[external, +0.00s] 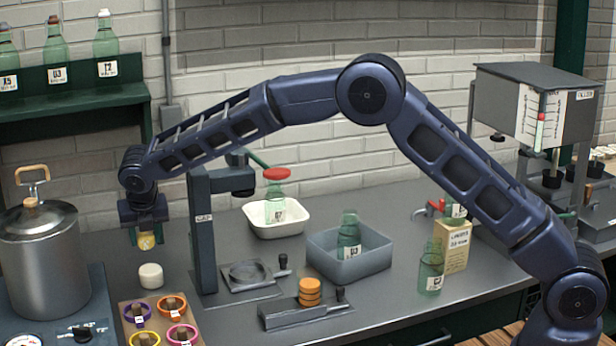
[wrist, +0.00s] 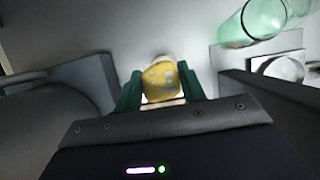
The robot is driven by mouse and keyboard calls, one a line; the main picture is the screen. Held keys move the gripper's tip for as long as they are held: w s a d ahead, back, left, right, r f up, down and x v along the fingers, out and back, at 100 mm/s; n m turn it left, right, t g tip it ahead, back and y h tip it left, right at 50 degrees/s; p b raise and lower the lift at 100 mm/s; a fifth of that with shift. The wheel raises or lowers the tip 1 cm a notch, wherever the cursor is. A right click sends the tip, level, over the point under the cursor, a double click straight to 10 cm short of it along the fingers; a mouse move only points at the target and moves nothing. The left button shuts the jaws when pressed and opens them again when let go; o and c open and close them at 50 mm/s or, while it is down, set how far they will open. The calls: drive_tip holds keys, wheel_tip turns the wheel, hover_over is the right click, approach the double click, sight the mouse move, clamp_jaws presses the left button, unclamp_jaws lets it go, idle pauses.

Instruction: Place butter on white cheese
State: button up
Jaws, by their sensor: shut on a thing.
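My gripper (external: 146,237) is shut on the butter (external: 146,241), a small yellow piece that hangs between the fingers. In the wrist view the butter (wrist: 160,82) sits between the two green fingers of my gripper (wrist: 160,92). The white cheese (external: 151,275), a small round white block, stands on the counter below the butter. In the external view there is a gap between the butter and the cheese. In the wrist view a pale edge shows just beyond the butter; I cannot tell if it is the cheese.
A metal churn (external: 42,262) stands at the left. A dark press stand (external: 203,235) is close at the right. A tray with coloured rings (external: 160,320) lies in front. A white basin (external: 290,230) and a grey bin (external: 362,266) holding bottles are farther right.

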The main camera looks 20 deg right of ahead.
sight(150, 269)
drive_tip(key=shift+f, duration=2.7)
drive_tip(key=shift+f, duration=0.1)
drive_tip(key=o, duration=1)
drive_tip(key=shift+c, duration=0.2)
drive_tip(key=v, duration=1.2)
